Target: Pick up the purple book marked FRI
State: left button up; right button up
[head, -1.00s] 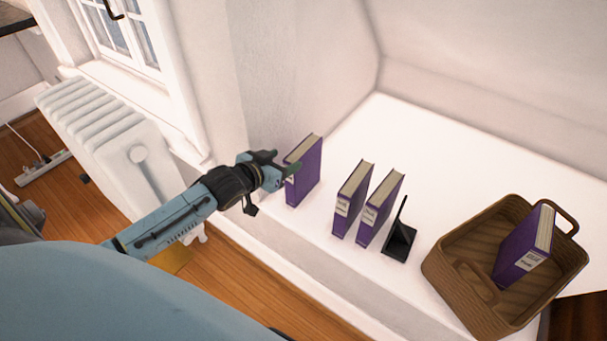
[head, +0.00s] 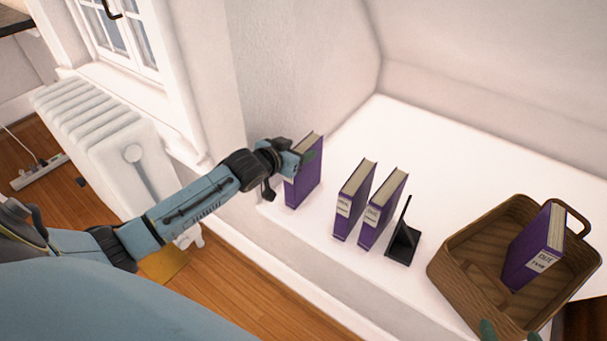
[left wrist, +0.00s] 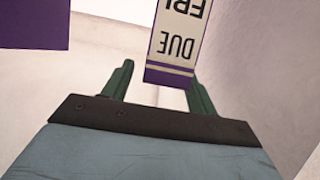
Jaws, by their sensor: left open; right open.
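The purple book marked FRI (head: 304,186) stands upright at the left end of the white ledge. In the left wrist view its spine label (left wrist: 178,35) reads DUE FRI upside down. My left gripper (head: 300,163) is at this book's near side and partly covers its spine. In the left wrist view my left gripper (left wrist: 160,75) is open, with one green finger on each side of the spine's lower end in the picture; contact cannot be told. My right gripper (head: 512,334) only shows green fingertips at the bottom edge, by the basket.
Two more purple books (head: 353,203) (head: 381,210) stand right of the FRI book, beside a black bookend (head: 402,244). A brown basket (head: 462,268) at the right holds another purple book (head: 535,246). Part of a purple book (left wrist: 32,24) shows in the left wrist view. The ledge behind is clear.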

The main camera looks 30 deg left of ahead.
pick_arm(q)
jog(key=shift+b+x, duration=0.3)
jog(key=shift+x, duration=0.45)
pick_arm(e)
jog(key=shift+w+a+r+t+y, duration=0.3)
jog(key=shift+w+r+t, duration=0.25)
jog(key=shift+r, duration=0.25)
jog(key=shift+w+a+r+t+y, duration=0.2)
jog(key=shift+w+a+r+t, duration=0.15)
jog(key=shift+r+t, duration=0.35)
jog(key=shift+r, duration=0.1)
pick_arm(q)
grip_shut()
jog(key=shift+r, duration=0.15)
